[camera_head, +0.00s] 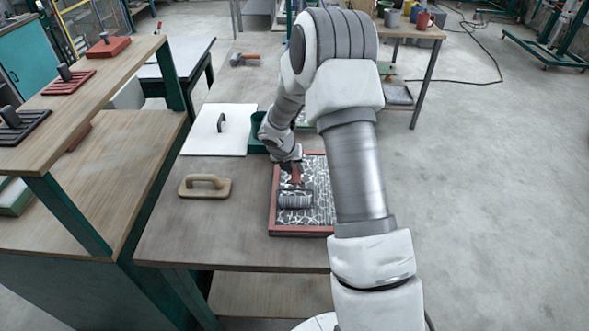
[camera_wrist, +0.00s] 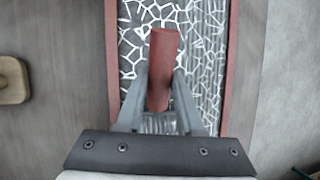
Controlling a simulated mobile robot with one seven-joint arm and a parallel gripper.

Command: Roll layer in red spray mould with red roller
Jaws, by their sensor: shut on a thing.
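The red spray mould (camera_head: 272,215) lies on the wooden workbench, a shallow red-framed tray with a white web-like fibre layer over a dark base inside. Its red frame also shows in the wrist view (camera_wrist: 112,50). The red roller (camera_head: 295,199) has a red handle and a grey ribbed cylinder, which appears to rest on the layer in the mould. In the wrist view its red handle (camera_wrist: 162,60) stands between my fingers. My gripper (camera_wrist: 161,88) is shut on this handle, above the mould. My arm hides the mould's right side in the head view.
A beige float with a handle (camera_head: 205,186) lies left of the mould. A white board with a dark handle (camera_head: 220,130) and a green container (camera_head: 257,133) are behind it. A wooden shelf (camera_head: 95,75) holding several tools stands at left. Open floor is at right.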

